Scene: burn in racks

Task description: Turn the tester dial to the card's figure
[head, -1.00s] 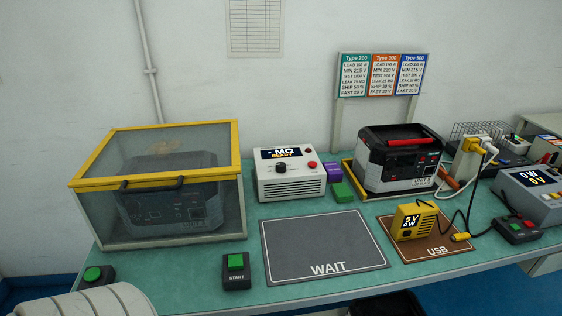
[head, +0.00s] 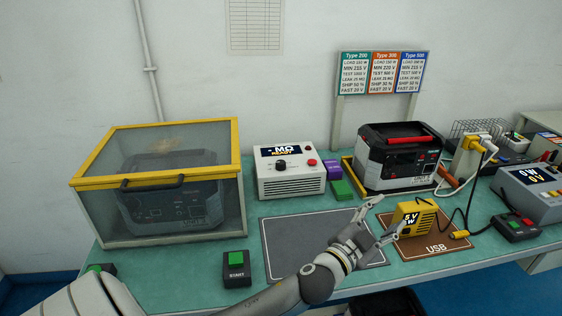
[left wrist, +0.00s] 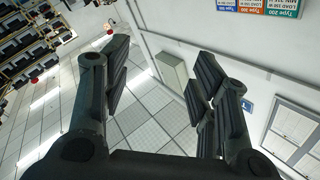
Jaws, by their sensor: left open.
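The white tester (head: 290,172) stands at the back of the bench, left of centre. Its display reads MΩ READY, with a black dial (head: 281,165) below it and a red button at right. The cards (head: 382,73) for Type 200, 300 and 500 hang on a stand behind the bench. My left gripper (head: 378,229) is open and empty above the right part of the WAIT mat, right of and nearer than the tester. In the left wrist view its fingers (left wrist: 160,95) are apart, with cards (left wrist: 250,6) at the top edge. My right gripper is not seen.
A yellow-framed clear box (head: 160,180) holding a dark unit stands at left. A START button (head: 236,268) sits at the front.

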